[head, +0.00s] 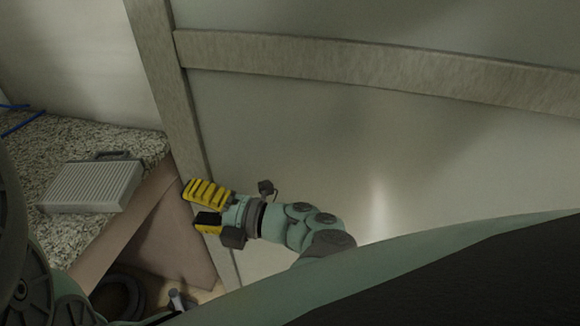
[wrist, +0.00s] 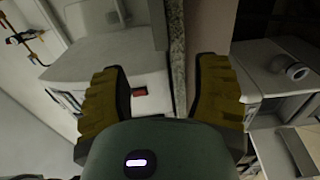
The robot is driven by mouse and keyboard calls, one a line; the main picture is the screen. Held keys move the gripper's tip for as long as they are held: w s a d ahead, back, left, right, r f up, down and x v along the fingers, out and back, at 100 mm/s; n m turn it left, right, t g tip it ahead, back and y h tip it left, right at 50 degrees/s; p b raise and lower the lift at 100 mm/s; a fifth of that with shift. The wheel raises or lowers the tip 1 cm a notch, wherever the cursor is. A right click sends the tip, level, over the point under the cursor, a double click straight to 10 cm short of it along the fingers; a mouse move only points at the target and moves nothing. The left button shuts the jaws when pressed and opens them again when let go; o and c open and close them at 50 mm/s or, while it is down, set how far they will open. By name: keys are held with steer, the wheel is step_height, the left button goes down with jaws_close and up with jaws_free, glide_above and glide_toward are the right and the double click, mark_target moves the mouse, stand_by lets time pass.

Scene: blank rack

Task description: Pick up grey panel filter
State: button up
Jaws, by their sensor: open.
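The grey panel filter (head: 92,186) is a flat, ribbed rectangular panel with a dark handle at its far edge. It lies on a speckled countertop (head: 45,150) at the left of the head view. My gripper (head: 192,208) has yellow fingers, spread apart and empty. It is to the right of the filter, clear of it, beyond the counter's edge. In the wrist view my gripper (wrist: 163,66) shows open, with nothing between the fingers. I cannot make out the filter in the wrist view.
A pale panelled wall (head: 330,130) with a raised frame stands behind my arm. A dark coiled hose (head: 118,296) lies below the counter. Blue cords (head: 22,122) are at far left. The wrist view shows a white box (wrist: 115,65) with a red patch.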

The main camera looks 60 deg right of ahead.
mark_target(128, 195)
steer(key=x, duration=1)
steer(key=shift+w+a+r, duration=0.15)
steer(key=shift+w, duration=0.1)
steer(key=x, duration=0.5)
steer(key=shift+a, duration=0.4)
steer(key=shift+s, duration=0.1)
steer(key=shift+c, duration=0.2)
jaws_close()
